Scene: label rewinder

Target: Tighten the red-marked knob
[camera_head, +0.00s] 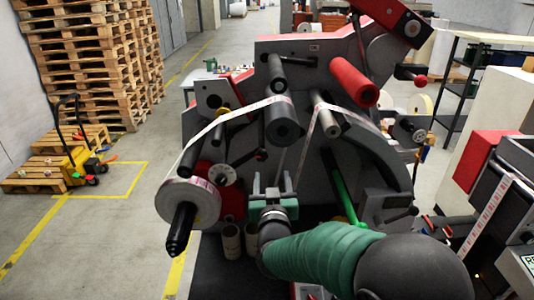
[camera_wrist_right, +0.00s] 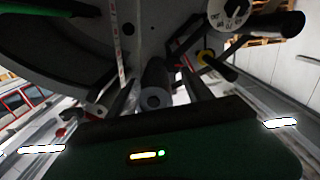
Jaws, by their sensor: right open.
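My right gripper (camera_head: 272,188) is open in front of the rewinder's dark face plate, low and near its middle. In the right wrist view its two fingers (camera_wrist_right: 159,80) stand apart, with a grey roller end (camera_wrist_right: 155,97) showing between them, and nothing is held. A small dark handle with a red part (camera_head: 262,155) is just above the gripper. I cannot tell which is the red-marked knob. My left gripper is not in view.
A label roll (camera_head: 188,200) on a black spindle stands left of the gripper. A black roller (camera_head: 282,122), a red roller (camera_head: 354,82) and a green bar (camera_head: 343,195) stick out from the plate. The label web (camera_head: 235,113) runs between rollers. Cardboard cores (camera_head: 231,241) stand below.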

